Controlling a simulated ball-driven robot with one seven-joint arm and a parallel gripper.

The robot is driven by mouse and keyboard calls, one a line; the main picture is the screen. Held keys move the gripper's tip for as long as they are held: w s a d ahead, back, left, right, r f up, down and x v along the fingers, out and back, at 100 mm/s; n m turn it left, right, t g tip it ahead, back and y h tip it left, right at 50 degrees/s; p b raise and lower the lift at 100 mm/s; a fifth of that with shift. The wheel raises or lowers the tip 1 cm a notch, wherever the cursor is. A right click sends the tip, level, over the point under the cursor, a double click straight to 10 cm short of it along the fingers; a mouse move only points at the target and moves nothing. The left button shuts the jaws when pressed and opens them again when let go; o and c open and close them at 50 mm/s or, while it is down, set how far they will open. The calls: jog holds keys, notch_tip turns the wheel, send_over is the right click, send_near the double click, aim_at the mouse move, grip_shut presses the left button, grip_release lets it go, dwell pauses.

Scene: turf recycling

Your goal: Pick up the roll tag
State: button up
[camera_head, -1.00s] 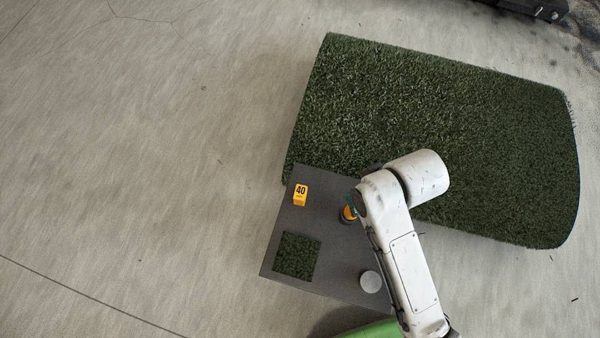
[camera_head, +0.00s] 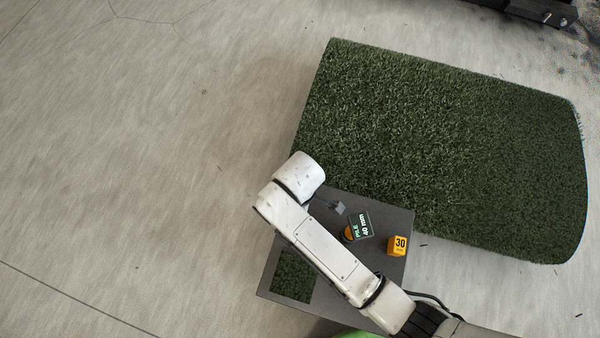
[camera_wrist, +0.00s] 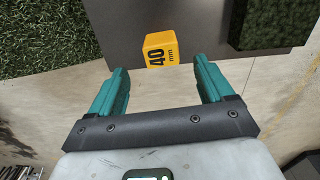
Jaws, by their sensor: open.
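A yellow block tag (camera_wrist: 160,42) marked "40 mm" sits on the dark grey table (camera_wrist: 115,40) in the wrist view, near its edge. My gripper (camera_wrist: 159,70) is open and empty. Its two teal fingers stand apart on either side of the tag's near end, with the tag just ahead of and between the fingertips. I cannot tell their height above it. In the head view my arm hides this tag and my fingers. An orange block marked "30" (camera_head: 398,245) sits at the table's right side.
A gauge with a dark display reading "PILE 40 mm" (camera_head: 362,226) stands mid-table, beside a small grey piece (camera_head: 337,207). A square turf sample (camera_head: 292,278) lies at the table's left front. A large turf piece (camera_head: 440,150) lies behind. The floor at left is clear.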

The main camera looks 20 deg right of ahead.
notch_tip(320, 180, down, 8)
jog(key=shift+s+f, duration=0.1)
jog(key=shift+f, duration=0.05)
dwell(0.4)
jog(key=c, duration=1)
jog(key=shift+c, duration=0.2)
